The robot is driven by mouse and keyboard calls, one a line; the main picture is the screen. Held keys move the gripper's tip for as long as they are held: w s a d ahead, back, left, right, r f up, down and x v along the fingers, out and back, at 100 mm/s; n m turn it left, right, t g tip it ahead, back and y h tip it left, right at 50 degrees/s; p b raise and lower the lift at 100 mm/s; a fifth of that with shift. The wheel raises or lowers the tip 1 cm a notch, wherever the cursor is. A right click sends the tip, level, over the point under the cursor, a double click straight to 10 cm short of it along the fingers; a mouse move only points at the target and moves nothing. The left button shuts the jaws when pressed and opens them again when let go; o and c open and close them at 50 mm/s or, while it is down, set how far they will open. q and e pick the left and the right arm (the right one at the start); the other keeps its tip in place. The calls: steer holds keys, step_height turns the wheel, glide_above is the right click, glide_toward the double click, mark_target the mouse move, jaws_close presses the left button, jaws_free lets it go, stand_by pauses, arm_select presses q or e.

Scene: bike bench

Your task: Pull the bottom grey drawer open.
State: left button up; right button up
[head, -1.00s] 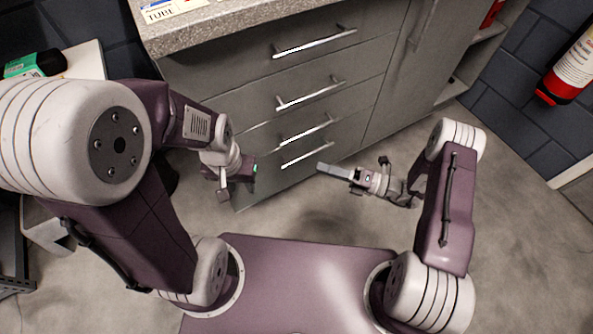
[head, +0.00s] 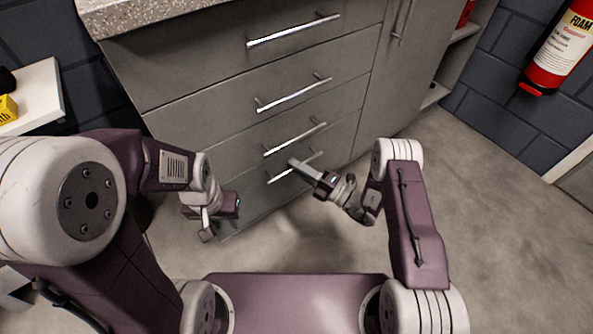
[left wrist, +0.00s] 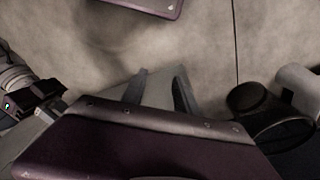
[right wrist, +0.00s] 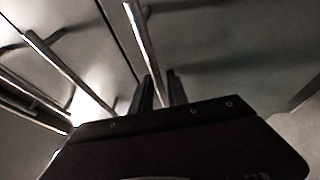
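The grey cabinet's bottom drawer (head: 262,195) looks flush with the front. Its silver bar handle (head: 282,175) is the lowest in the head view. My right gripper (head: 294,163) reaches this handle from the right. In the right wrist view the two dark fingers (right wrist: 160,88) stand apart, with a bar handle (right wrist: 141,42) running down between them; whether they touch it I cannot tell. My left gripper (head: 207,232) hangs in front of the cabinet's lower left side, away from the handles. The left wrist view shows its fingers (left wrist: 160,85) apart and empty over the floor.
Several more drawer handles, such as the top one (head: 293,31), sit above the bottom one. A cupboard door (head: 395,80) is to the right. A red extinguisher (head: 560,50) hangs on the right wall. The floor (head: 480,200) at right is clear.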

jaws_close()
stand_by(1.5)
